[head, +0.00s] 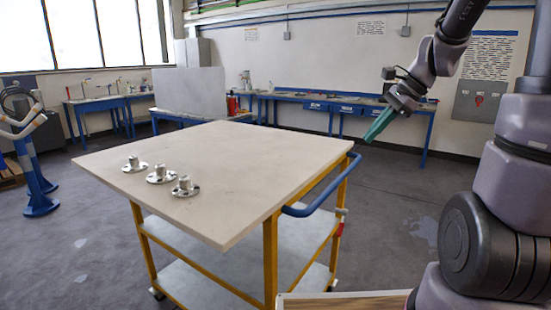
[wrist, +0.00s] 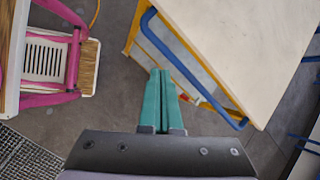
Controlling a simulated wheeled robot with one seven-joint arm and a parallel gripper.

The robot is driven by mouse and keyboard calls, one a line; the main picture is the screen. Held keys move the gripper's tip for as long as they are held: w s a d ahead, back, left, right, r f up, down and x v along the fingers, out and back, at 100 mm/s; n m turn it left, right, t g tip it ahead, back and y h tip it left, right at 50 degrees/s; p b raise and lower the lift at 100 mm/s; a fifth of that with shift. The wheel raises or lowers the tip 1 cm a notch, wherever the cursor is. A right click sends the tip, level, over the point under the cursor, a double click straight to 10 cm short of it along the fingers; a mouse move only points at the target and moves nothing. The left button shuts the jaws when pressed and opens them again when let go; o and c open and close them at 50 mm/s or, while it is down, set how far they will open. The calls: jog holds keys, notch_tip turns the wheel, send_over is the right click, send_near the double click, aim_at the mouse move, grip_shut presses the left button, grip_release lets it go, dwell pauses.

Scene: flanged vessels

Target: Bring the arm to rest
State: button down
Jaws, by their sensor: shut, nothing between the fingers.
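My gripper (head: 379,126) is raised in the air to the right of the trolley table, beyond its blue handle in the head view. In the wrist view its green fingers (wrist: 159,98) lie together, with nothing between them. Below them are the floor and the trolley's side. My arm comes down from the upper right of the head view and is bent at the elbow. Three small metal flanged vessels stand upright on the table's left part: one at the back (head: 134,164), one in the middle (head: 160,174) and one in front (head: 185,187). My gripper is well apart from them.
The trolley's pale top (head: 250,165) is mostly bare. Its blue handle (head: 325,200) sticks out on the right and also shows in the wrist view (wrist: 185,75). Blue workbenches (head: 335,103) line the back wall.

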jog(key=s+r+n+t+h, duration=0.4)
jog(key=s+r+n, duration=0.5)
jog(key=s+n, duration=0.3)
jog(key=shift+s+r+t, duration=0.3)
jog(key=shift+s+r, duration=0.05)
jog(key=shift+s, duration=0.75)
jog(key=shift+a, duration=0.1)
